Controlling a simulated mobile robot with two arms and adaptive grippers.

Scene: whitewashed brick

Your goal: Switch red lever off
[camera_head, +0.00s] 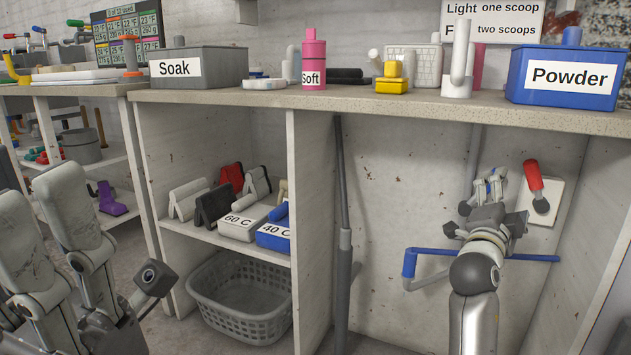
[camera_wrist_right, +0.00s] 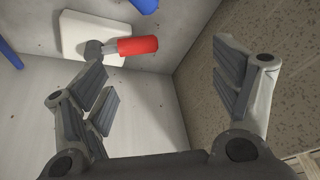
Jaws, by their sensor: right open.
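The red lever (camera_head: 533,176) is mounted on a white wall plate (camera_head: 552,204) under the counter at the right. In the head view its red handle points up and slightly left from a grey pivot. In the right wrist view the red lever (camera_wrist_right: 137,46) lies beyond the left finger, with its plate (camera_wrist_right: 88,32) behind it. My right gripper (camera_head: 488,185) is just left of the lever, apart from it. It is open and empty; its spread fingers show in the right wrist view (camera_wrist_right: 165,90). At the left edge are grey parts of my left arm; its fingertips are not clear.
A blue pipe (camera_head: 409,264) runs along the wall below my right gripper. The counter (camera_head: 390,104) overhangs the space, with a blue Powder box (camera_head: 567,76) above. A dark upright pole (camera_head: 343,230) stands left. A shelf and a grey basket (camera_head: 240,299) are further left.

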